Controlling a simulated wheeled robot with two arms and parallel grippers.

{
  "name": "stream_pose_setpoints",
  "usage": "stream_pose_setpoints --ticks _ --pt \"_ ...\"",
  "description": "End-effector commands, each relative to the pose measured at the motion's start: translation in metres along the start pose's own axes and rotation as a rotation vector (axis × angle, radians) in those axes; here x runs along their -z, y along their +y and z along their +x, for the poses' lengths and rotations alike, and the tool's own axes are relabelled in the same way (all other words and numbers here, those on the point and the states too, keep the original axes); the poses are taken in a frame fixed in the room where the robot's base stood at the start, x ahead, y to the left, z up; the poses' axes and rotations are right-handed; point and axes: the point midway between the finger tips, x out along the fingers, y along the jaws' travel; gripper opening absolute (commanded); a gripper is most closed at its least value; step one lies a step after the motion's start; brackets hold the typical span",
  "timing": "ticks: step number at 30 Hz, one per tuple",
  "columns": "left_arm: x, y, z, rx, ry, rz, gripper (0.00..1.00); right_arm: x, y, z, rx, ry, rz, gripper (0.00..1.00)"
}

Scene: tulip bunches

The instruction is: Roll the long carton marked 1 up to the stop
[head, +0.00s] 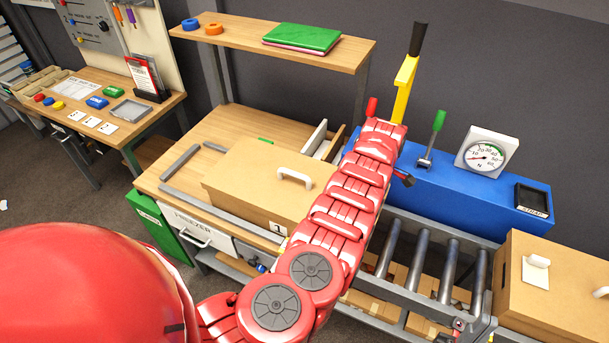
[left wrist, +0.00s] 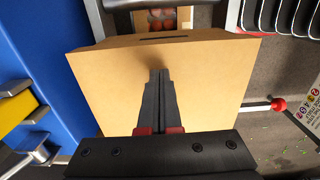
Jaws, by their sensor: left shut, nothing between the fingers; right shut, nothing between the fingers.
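A long brown carton (head: 255,195) with a white handle on top and a label reading 1 lies on the wooden table, left of the grey roller track (head: 418,262). My red arm crosses in front of its right end. My left gripper (left wrist: 158,74) shows in the left wrist view, its dark fingers shut with nothing between them. They lie in front of a broad brown carton face (left wrist: 110,95); contact and which carton this is cannot be told. In the head view I cannot make out my right gripper's fingers. I cannot identify the stop.
A second brown carton (head: 560,300) stands at the right end of the track. Behind the rollers is a blue housing (head: 455,190) with a dial (head: 486,153), a green-handled lever (head: 437,128) and a yellow lever (head: 405,82). Grey bars (head: 180,163) lie on the table.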

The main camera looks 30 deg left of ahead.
Motion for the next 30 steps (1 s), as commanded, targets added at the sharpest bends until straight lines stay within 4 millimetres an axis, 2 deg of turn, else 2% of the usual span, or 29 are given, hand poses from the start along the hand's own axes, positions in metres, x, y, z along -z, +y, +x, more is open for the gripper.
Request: stream_pose_setpoints --ticks 11,20,30 --pt "0.039 0.0 0.0 0.001 0.0 -0.003 0.0 0.001 0.0 0.006 0.0 0.0 0.0 0.0" --pt "0.069 0.0 0.001 0.001 0.0 -0.003 0.0 0.001 0.0 0.003 0.0 0.0 0.0 0.0" --pt "0.103 0.0 0.003 0.001 0.0 -0.003 0.0 -0.002 -0.001 -0.009 0.0 0.0 0.0 0.0"
